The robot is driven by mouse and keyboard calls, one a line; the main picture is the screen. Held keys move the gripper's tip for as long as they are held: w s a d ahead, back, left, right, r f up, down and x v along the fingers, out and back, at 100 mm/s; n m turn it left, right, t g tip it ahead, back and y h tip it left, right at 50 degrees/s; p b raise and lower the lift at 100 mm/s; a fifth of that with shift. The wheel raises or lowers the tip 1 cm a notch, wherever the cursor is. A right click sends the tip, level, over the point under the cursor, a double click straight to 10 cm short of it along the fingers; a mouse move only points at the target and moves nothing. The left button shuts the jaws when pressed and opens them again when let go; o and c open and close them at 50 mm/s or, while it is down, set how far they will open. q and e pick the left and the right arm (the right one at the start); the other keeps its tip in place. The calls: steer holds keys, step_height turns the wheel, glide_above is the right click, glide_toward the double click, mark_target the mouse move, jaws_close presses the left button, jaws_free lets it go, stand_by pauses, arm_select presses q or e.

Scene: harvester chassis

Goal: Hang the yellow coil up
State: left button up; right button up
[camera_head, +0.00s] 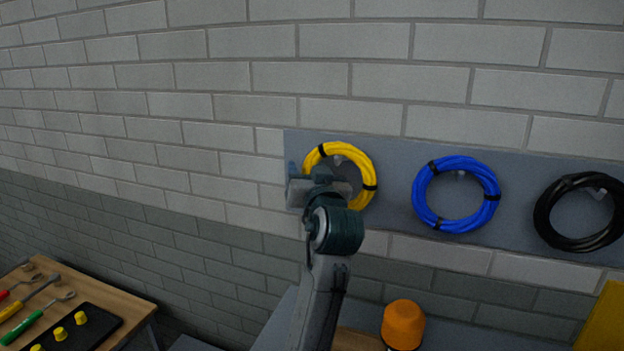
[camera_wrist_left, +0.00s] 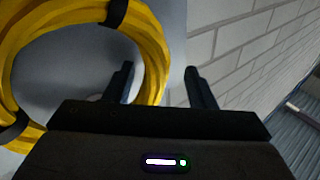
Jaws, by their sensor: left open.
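The yellow coil (camera_head: 367,168), bound with black bands, hangs against the grey-blue wall board (camera_head: 398,228), around a light hook (camera_head: 338,160). My left gripper (camera_head: 306,172) is in front of the coil's left and lower part and hides some of it. In the left wrist view the yellow coil (camera_wrist_left: 157,50) fills the upper left. My left gripper (camera_wrist_left: 160,80) is open there, with one finger overlapping the coil's opening and the other to the right of the ring. The coil's near side lies between the fingers; I cannot tell whether they touch it. My right gripper is out of view.
A blue coil (camera_head: 491,181) and a black coil (camera_head: 543,222) hang to the right on the same board. Below are an orange dome (camera_head: 403,324) and a yellow panel (camera_head: 604,322). A wooden table (camera_head: 130,307) with tools stands at the lower left.

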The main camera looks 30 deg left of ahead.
arm_select(q)
steer(key=b+v, duration=1)
steer(key=b, duration=0.5)
steer(key=shift+s+d, duration=0.2)
steer(key=shift+s, duration=0.05)
